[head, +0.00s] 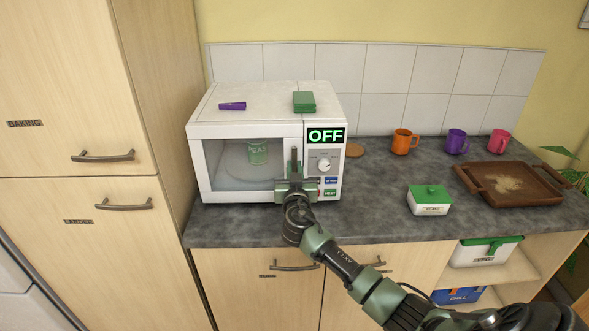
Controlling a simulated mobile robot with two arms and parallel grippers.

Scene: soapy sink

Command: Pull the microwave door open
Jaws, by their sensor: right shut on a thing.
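The white microwave (215,130) stands on the dark counter against the tiled wall, with its display reading OFF. The door handle (294,156) is a dark upright bar near the door's right edge, partly hidden by my gripper. My right gripper (294,176) is at the handle's lower part and shut on it, its arm coming in from the lower right. My left gripper is not in view.
A purple item (232,106) and a green block (304,102) lie on the microwave. To its right stand a white box with green lid (430,201), orange (404,142), purple (456,141) and pink (498,140) mugs, and a brown tray (472,184). A tall cabinet (165,100) borders the left.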

